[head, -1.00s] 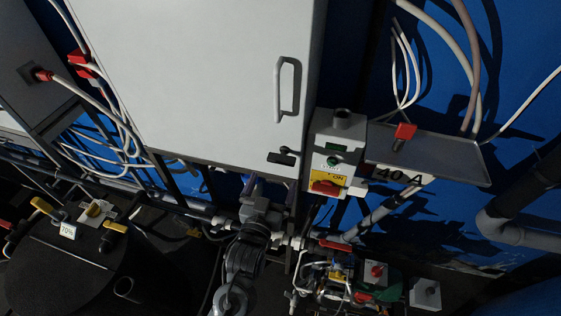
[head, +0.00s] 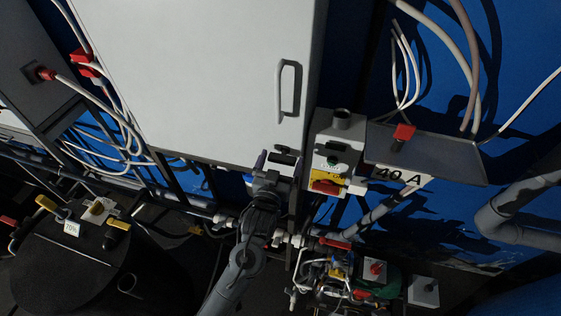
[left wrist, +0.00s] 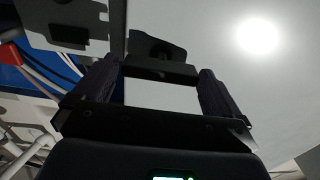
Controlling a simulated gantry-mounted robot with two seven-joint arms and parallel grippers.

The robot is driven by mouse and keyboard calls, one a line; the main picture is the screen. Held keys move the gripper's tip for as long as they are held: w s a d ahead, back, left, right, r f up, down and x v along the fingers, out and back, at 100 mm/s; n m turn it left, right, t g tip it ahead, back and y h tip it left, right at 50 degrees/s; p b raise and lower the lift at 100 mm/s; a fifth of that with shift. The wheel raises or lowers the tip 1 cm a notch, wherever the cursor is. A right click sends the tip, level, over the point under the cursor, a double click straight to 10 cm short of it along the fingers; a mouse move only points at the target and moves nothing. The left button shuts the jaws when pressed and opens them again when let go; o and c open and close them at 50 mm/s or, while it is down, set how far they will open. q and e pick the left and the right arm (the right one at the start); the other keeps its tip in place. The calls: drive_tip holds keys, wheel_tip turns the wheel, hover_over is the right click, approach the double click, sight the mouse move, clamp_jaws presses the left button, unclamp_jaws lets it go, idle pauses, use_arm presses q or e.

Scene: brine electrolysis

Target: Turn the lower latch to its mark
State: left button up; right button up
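The lower latch (head: 284,151) is a small dark handle on a dark plate at the bottom right of the white cabinet door (head: 200,80). My left gripper (head: 268,164) has come up from below and is right at it, covering part of the plate. In the left wrist view the latch (left wrist: 160,47) is a dark plate with a round boss and a bar below it. The two fingers of my left gripper (left wrist: 155,84) are apart, on either side of the bar, with nothing clamped. I cannot tell how deep the bar sits between them. No mark can be made out. My right gripper is out of view.
A grey switch box (head: 333,150) with a red knob on yellow stands close to the right of the latch. A door handle (head: 288,88) is above. A shelf (head: 425,150) with a 40 A label is further right. Pipes and valves (head: 340,270) crowd below.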

use_arm(q)
drive_tip(key=c, duration=0.7)
drive_tip(key=shift+m, duration=0.3)
drive_tip(key=m+p, duration=0.2)
drive_tip(key=m, duration=0.1)
drive_tip(key=shift+d+r, duration=0.1)
drive_tip(key=m+p, duration=0.2)
drive_tip(key=m, duration=0.3)
drive_tip(key=shift+d, duration=0.1)
drive_tip(key=m+p, duration=0.1)
drive_tip(key=m, duration=0.3)
drive_tip(key=shift+m+p, duration=0.3)
drive_tip(key=m, duration=0.2)
drive_tip(key=m+p, duration=0.1)
drive_tip(key=m, duration=0.1)
drive_tip(key=shift+s+f+m, duration=0.1)
drive_tip(key=shift+f+m, duration=0.2)
drive_tip(key=shift+f, duration=0.05)
drive_tip(key=o, duration=0.8)
